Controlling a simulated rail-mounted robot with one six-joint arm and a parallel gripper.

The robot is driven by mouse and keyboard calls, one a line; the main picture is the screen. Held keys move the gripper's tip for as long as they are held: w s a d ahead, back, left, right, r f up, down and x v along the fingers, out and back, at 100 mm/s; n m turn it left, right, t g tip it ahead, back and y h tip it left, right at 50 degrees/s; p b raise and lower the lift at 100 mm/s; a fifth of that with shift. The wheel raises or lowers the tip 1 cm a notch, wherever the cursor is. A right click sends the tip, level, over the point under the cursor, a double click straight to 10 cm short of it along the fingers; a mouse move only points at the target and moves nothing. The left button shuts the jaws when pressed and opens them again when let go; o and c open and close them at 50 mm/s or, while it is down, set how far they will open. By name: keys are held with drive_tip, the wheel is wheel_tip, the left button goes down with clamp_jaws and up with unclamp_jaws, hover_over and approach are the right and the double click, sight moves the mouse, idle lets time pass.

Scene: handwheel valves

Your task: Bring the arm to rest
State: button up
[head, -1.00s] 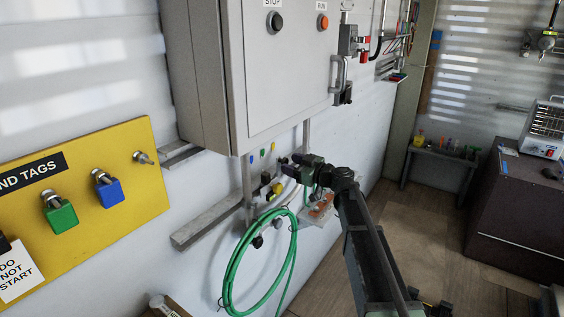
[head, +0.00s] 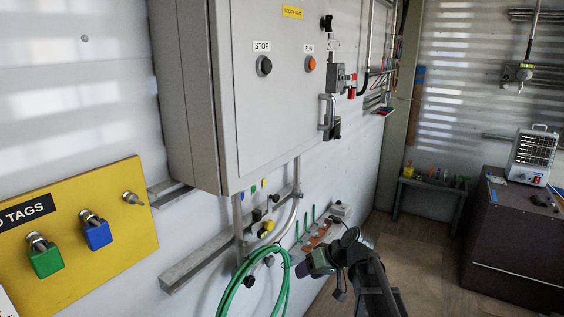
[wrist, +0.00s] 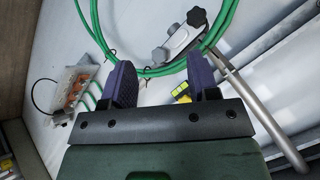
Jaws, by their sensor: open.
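My gripper (head: 304,268) is in the lower middle of the head view, at the end of my arm, to the right of the green hose coil. In the wrist view my gripper (wrist: 164,84) shows two purple-blue fingers spread apart with nothing between them. The green hose (wrist: 156,71) passes beyond the fingertips in that view. Whether it touches them is hard to tell. No handwheel valve is clearly seen.
A grey cabinet (head: 270,120) stands out from the wall above my gripper. The green hose (head: 236,290) hangs below it. A yellow tag board (head: 130,215) is at left. A dark cabinet (head: 510,245) with a heater (head: 532,155) stands at right. Floor (head: 425,255) between is clear.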

drive_tip(key=s+d+f+m+g+h, duration=0.1)
drive_tip(key=s+d+h, duration=0.3)
drive_tip(key=s, duration=0.5)
drive_tip(key=s+d+f+m+g+h+p, duration=0.1)
drive_tip(key=s+d+m+h, duration=0.2)
drive_tip(key=s, duration=0.6)
drive_tip(key=shift+s+d+f+m+g+h+p, duration=0.35)
drive_tip(key=shift+d+h, duration=0.25)
drive_tip(key=shift+d, duration=0.2)
drive_tip(key=shift+r, duration=0.1)
